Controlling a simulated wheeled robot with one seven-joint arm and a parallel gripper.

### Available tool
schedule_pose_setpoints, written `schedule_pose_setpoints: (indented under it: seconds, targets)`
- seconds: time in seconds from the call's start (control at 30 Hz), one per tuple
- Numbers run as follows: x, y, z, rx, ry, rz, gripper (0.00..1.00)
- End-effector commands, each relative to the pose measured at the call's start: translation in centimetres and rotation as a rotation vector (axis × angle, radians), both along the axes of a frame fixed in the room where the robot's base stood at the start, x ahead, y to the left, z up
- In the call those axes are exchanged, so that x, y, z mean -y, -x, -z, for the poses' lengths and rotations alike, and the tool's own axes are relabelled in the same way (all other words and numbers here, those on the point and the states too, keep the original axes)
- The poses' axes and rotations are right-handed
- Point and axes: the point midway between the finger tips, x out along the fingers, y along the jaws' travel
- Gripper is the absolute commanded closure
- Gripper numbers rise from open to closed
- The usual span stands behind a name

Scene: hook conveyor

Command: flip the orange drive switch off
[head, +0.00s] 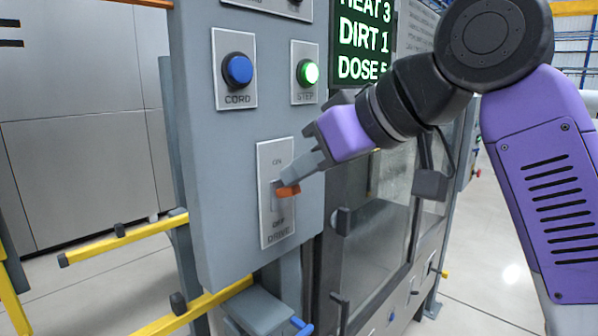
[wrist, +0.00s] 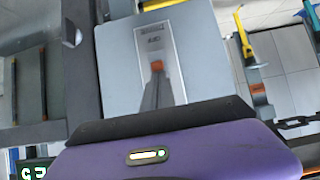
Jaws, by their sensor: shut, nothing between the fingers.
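The orange drive switch (head: 289,190) sticks out from a pale plate (head: 265,225) marked ON above, OFF and DRIVE below, on the grey control panel. Its orange tip is about midway between the two labels; I cannot tell which way the lever is set. My gripper (head: 284,181) is shut and empty. Its fingertips are right at the upper side of the orange tip, and I cannot tell whether they touch. In the wrist view, which is upside down, the orange tip (wrist: 157,66) shows just beyond the shut fingers (wrist: 156,80); the lever's base is hidden.
Above the switch are a blue CORD button (head: 238,70) and a lit green STEP button (head: 308,72). A green display (head: 361,40) reads HEAT 3, DIRT 1, DOSE 5. A glass-fronted cabinet (head: 375,230) stands to the right. Yellow rails (head: 130,238) jut out at the left.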

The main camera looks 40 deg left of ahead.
Motion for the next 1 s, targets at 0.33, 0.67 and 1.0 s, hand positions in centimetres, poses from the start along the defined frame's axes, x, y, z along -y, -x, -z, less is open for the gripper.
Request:
schedule_pose_setpoints:
  seconds: [0.33,0.67,1.0]
  targets:
    - [0.3,0.0,0.4,0.004,-0.055,0.0,1.0]
    - [0.9,0.1,1.8,0.013,-0.208,0.0,1.0]
    - [1.7,0.1,3.8,0.036,-0.507,0.002,1.0]
